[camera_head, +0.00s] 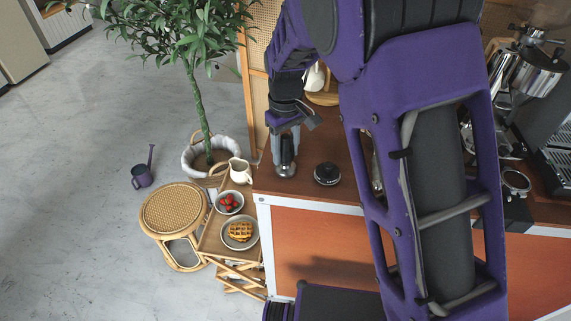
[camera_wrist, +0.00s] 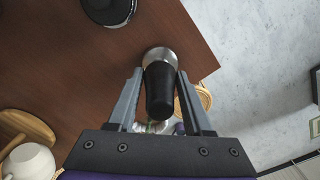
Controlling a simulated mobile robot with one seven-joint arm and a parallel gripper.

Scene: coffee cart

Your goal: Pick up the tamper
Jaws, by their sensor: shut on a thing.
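The tamper, with a black handle and a shiny metal base, is upright at the left end of the brown counter in the head view (camera_head: 285,168). In the wrist view the tamper (camera_wrist: 158,92) stands between my two grey fingers, its handle toward the camera. My gripper (camera_head: 286,143) comes down on it from above and is shut on it; it also shows in the wrist view (camera_wrist: 160,78). The base looks to be at the counter top, but I cannot tell whether it touches. My fingers hide part of the handle in the head view.
A black round puck-like tool (camera_head: 327,174) sits on the counter (camera_head: 310,196) just right of the tamper. The counter's left edge is close. A small wooden stand with a white jug (camera_head: 240,170) and bowls is beyond it. My arm hides much of the counter.

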